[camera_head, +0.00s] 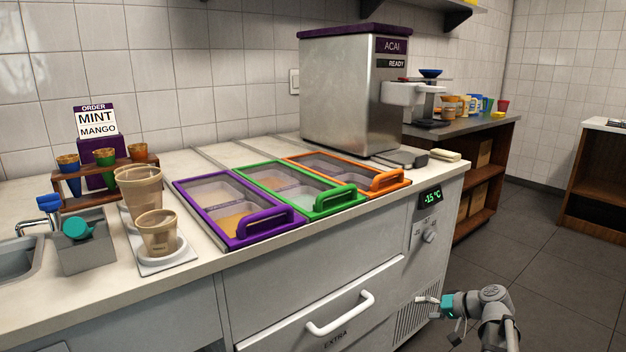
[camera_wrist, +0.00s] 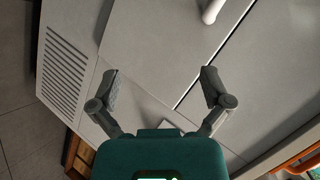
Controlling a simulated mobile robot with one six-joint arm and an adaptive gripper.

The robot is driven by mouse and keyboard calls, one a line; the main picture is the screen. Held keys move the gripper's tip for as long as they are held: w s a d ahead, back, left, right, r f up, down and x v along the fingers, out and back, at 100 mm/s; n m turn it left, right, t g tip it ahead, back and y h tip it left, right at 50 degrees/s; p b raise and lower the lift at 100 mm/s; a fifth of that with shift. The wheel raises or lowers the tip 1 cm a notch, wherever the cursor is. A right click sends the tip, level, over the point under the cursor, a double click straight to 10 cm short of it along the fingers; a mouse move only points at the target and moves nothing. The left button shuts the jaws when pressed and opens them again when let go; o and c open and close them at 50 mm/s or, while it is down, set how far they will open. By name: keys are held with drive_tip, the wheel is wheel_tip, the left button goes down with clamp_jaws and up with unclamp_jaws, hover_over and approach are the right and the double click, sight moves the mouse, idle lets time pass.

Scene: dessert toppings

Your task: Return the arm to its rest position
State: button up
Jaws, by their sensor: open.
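My gripper (camera_head: 428,307) is at the lower right of the head view, in front of the counter's lower front and beside the vent grille. In the wrist view its two fingers (camera_wrist: 160,88) are spread wide apart with nothing between them. Behind them are the grey cabinet front (camera_wrist: 150,50) and a white drawer handle (camera_wrist: 212,12). The gripper is well below the countertop and apart from the cups and toppings.
The counter holds purple (camera_head: 237,246), green (camera_head: 318,213) and orange (camera_head: 377,192) lidded bins, stacked cups (camera_head: 158,236) and an acai machine (camera_head: 345,95). The EXTRA drawer handle (camera_head: 340,314) juts out left of my gripper. Floor (camera_head: 545,270) to the right is clear.

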drive_tip(key=s+a+f+n+g+h+p, duration=0.25)
drive_tip(key=s+a+g+h+p, duration=0.4)
drive_tip(key=s+a+h, duration=0.6)
wheel_tip(320, 180, up, 37)
drive_tip(key=s+y+p, duration=0.2)
drive_tip(key=y+p, duration=0.1)
drive_tip(key=p, duration=3.4)
drive_tip(key=shift+a+r, duration=0.15)
drive_tip(key=shift+a, duration=0.3)
